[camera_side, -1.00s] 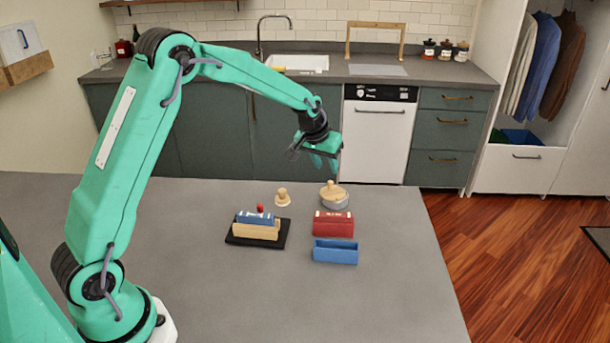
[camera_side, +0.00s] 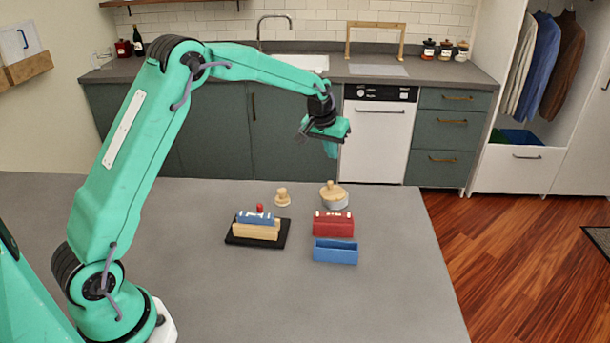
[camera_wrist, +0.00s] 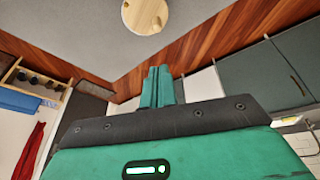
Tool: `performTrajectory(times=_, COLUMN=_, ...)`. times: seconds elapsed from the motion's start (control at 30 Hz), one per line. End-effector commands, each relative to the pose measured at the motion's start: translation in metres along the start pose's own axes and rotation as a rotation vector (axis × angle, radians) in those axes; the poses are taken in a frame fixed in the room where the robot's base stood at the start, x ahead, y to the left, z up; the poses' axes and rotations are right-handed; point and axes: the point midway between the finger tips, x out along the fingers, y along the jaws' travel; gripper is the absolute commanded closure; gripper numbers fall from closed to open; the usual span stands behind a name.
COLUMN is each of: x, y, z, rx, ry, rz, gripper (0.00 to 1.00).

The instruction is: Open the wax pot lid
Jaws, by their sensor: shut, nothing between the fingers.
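The wax pot (camera_side: 335,204) is a small pale round pot on the far right part of the grey counter. Its round wooden lid (camera_side: 334,191) with a knob rests on top. In the wrist view the wooden lid (camera_wrist: 140,14) is at the top edge, partly cut off, and hides the pot body. My gripper (camera_side: 331,150) is above the pot in the side view, clearly apart from it. In the wrist view the two green fingers (camera_wrist: 157,75) are together with nothing between them.
A small wooden knobbed piece (camera_side: 283,198) stands left of the pot. A red box (camera_side: 333,225) and an open blue box (camera_side: 335,252) are in front of it. A black tray (camera_side: 240,241) holds a blue-topped tan block (camera_side: 256,232). The right front counter is clear.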

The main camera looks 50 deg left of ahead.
Motion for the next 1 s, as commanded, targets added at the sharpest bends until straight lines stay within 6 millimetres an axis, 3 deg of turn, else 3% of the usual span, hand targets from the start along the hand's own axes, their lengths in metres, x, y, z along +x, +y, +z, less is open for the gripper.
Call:
performTrajectory(times=0.2, x=-0.002, y=0.001, z=-0.020, rx=-0.023, ry=-0.019, rz=-0.005, gripper=1.00)
performTrajectory(times=0.63, x=0.002, y=0.001, z=-0.022, rx=-0.027, ry=-0.026, rz=-0.007, gripper=1.00)
performTrajectory(times=1.0, x=0.041, y=-0.002, z=-0.022, rx=-0.027, ry=-0.025, rz=-0.008, gripper=1.00)
